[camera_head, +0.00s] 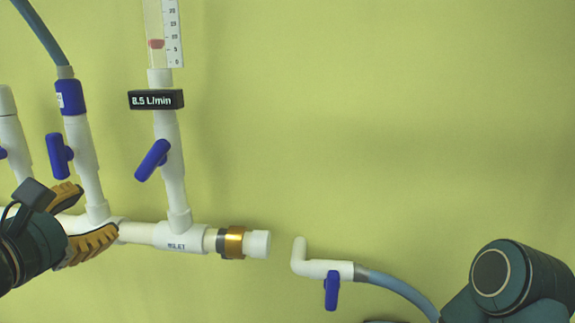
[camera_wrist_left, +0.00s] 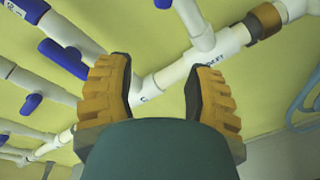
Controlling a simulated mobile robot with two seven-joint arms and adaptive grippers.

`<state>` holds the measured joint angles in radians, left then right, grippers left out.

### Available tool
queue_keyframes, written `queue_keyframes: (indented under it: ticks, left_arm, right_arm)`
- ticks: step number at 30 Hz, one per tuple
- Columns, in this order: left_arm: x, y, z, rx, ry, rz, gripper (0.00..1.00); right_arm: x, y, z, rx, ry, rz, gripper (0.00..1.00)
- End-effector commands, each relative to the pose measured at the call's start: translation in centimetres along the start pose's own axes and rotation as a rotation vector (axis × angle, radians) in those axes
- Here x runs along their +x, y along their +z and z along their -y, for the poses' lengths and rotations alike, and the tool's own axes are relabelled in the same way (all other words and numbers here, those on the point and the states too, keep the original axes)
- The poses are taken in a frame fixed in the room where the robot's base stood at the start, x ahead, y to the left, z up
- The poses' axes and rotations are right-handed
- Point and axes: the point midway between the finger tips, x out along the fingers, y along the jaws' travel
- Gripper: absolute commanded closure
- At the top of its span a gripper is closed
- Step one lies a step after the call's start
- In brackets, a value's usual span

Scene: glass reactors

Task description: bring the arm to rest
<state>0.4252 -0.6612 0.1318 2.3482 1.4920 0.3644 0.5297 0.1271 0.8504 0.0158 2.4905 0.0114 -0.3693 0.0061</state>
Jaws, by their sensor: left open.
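My left gripper (camera_head: 88,222) comes in from the left, its orange-yellow ribbed fingers spread in front of the white horizontal pipe (camera_head: 140,232). In the left wrist view the gripper (camera_wrist_left: 160,95) is open, with a gap between its dark pads. The white pipe (camera_wrist_left: 172,74) passes behind that gap, and nothing is seen held. I cannot tell whether the fingers touch the pipe. A teal rounded part of my arm (camera_head: 515,280) shows at the lower right. My right gripper is not in view.
Pipe branches carry blue valve handles (camera_head: 152,160). A flow meter (camera_head: 163,35) stands above a black 8.5 L/min display (camera_head: 156,99). A brass-coloured ring (camera_head: 234,242) sits near the pipe's end. A white elbow (camera_head: 322,268) with a blue hose (camera_head: 395,288) is separate. The upper right wall is clear.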

Motion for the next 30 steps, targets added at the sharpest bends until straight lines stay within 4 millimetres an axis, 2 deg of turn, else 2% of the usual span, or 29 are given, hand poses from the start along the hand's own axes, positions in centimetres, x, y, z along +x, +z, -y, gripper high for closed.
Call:
queue_keyframes:
  ticks: [1,5,8,15,23,30]
  left_arm:
    - [1.3,-1.3,1.2,0.024,-0.045,-0.028,0.47]
    - [4.0,-4.5,4.2,0.113,-0.158,-0.098,0.47]
    - [6.3,-7.5,7.4,0.206,-0.268,-0.150,0.47]
    - [10.5,-14.6,17.2,0.512,-0.579,-0.209,0.47]
    - [12.2,-20.3,28.6,0.881,-0.889,-0.115,0.47]
    - [11.3,-23.7,39.2,1.213,-1.112,0.122,0.47]
  right_arm:
    - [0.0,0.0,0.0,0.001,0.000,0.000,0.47]
    - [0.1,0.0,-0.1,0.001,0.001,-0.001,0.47]
    - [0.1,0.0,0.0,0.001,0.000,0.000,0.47]
    - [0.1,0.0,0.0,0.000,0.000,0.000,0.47]
    - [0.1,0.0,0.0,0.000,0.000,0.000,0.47]
    - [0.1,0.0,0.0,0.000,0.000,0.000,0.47]
